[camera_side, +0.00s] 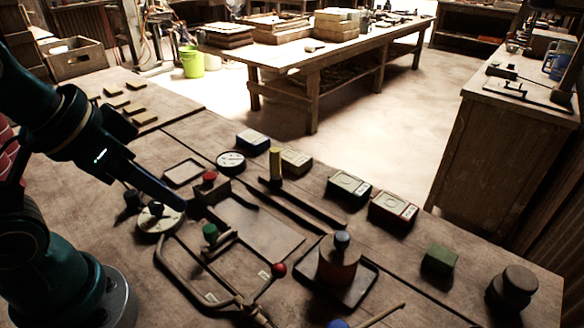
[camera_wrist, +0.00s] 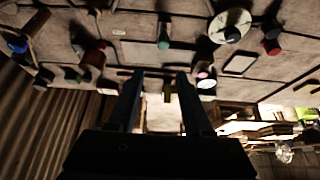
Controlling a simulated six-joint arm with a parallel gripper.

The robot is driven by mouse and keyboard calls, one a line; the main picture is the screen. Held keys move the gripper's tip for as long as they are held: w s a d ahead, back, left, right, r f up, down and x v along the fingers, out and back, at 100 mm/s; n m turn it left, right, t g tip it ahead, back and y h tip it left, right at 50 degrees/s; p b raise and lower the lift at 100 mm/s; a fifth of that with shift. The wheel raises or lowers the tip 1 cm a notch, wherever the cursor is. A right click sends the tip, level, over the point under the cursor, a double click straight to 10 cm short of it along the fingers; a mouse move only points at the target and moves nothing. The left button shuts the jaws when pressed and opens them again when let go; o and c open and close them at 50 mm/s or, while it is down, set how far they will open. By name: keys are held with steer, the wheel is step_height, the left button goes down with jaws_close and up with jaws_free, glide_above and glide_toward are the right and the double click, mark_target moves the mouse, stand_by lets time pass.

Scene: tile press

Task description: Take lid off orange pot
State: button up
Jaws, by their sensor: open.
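In the side view, the orange pot (camera_side: 337,267) is a brownish-orange vessel. It stands upright on a dark square tray (camera_side: 364,289) at front centre. A dark lid with a rounded grey-blue top (camera_side: 342,240) sits on it. My gripper (camera_side: 178,204) is to the left of the pot, well apart from it, above the bench near a round pale disc with a dark knob (camera_side: 158,218). In the wrist view my gripper (camera_wrist: 158,80) shows two dark fingers spread apart with nothing held between them. That view is dim, and I cannot surely tell the pot's lid there.
A green-knobbed piece (camera_side: 210,233), a red ball (camera_side: 278,270) and a curved metal frame (camera_side: 185,279) lie between my gripper and the pot. A yellow post (camera_side: 275,163) stands behind. Several small boxes line the far edge. A green block (camera_side: 439,260) is at right.

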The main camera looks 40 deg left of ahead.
steer(key=o, duration=0.8)
